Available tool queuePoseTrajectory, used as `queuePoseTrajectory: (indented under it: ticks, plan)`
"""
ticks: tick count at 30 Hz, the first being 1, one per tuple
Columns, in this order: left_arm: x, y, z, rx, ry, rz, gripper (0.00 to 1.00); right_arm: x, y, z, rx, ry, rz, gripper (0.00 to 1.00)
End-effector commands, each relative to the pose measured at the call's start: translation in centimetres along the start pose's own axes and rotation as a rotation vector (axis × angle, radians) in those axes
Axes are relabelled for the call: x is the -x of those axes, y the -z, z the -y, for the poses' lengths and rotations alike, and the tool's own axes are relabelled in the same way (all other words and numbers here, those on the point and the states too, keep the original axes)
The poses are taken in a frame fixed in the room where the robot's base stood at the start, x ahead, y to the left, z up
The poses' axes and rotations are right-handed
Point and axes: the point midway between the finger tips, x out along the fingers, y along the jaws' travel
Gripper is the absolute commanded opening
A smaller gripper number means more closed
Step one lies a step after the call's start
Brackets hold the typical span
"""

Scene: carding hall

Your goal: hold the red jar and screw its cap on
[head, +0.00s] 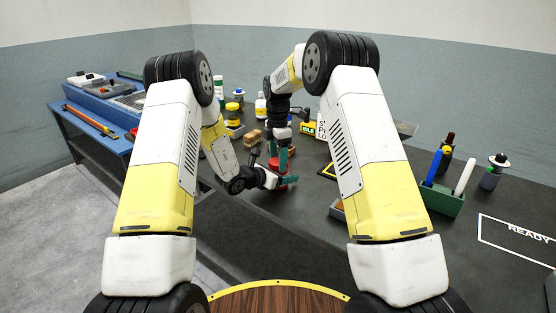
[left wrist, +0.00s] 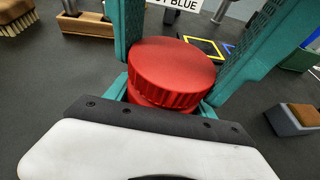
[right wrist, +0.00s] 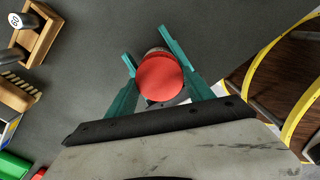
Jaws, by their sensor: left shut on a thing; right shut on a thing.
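The ribbed red cap (left wrist: 172,65) fills the middle of the left wrist view. The red jar (head: 277,188) shows low between the arms in the head view, partly covered by my left gripper. My left gripper (head: 284,181) is shut on the jar from the side, below the cap. My right gripper (head: 281,157) points down from above, shut on the cap, with a teal finger on each side. The cap's round red top also shows between its fingers in the right wrist view (right wrist: 160,78). The cap sits directly above the jar; its seating on the thread is hidden.
A green holder (head: 440,197) with markers stands at right, near a white READY outline (head: 525,230). A blue bench (head: 90,120) is at far left.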

Motion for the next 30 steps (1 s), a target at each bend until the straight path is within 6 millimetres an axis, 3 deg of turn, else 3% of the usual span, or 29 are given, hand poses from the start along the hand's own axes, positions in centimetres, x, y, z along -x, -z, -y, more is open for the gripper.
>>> queuePoseTrajectory:
  ticks: [10,11,13,23,30]
  plan:
    - [-0.1,-0.1,0.3,-0.002,0.005,0.002,0.0,0.1,0.0,-0.2,-0.046,-0.004,0.0,0.12]
    - [-0.1,-0.1,0.3,-0.002,0.005,0.002,0.0,0.1,0.0,-0.2,-0.046,-0.004,0.0,0.67]
    - [-0.1,-0.1,0.2,-0.002,0.005,0.002,0.0,0.1,0.0,-0.1,-0.045,-0.004,0.0,0.8]
    - [0.0,-0.1,0.1,-0.001,0.002,0.002,0.0,0.3,0.0,-0.1,-0.044,-0.002,0.0,0.82]
    - [0.0,-0.1,0.1,-0.001,0.002,0.002,0.0,3.3,0.0,-0.1,-0.044,-0.004,-0.001,0.82]
